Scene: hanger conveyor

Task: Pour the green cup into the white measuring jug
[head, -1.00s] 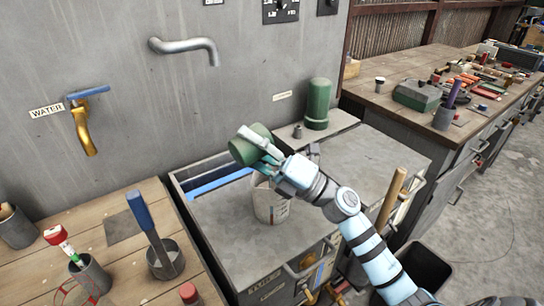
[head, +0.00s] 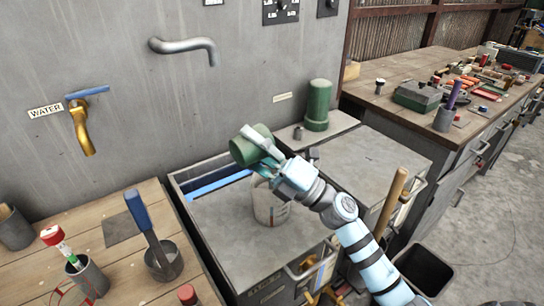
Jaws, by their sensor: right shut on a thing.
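The green cup (head: 247,147) is held in my right gripper (head: 262,150), tilted onto its side with its wide end toward the left. My right gripper is shut on it, and its fingers hide part of the cup. The white measuring jug (head: 268,208) stands upright on the grey bench top below the cup. My gripper and wrist cover the jug's upper right part. The cup is above the jug and a little to its left; I cannot see whether anything flows out. My left gripper is not in view.
A taller green container (head: 318,105) stands on a shelf behind. A metal spout (head: 185,46) and a brass water tap (head: 83,130) stick out from the wall. A wooden table (head: 120,245) with tool pots is at the left. A wooden handle (head: 390,200) rises right of the bench.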

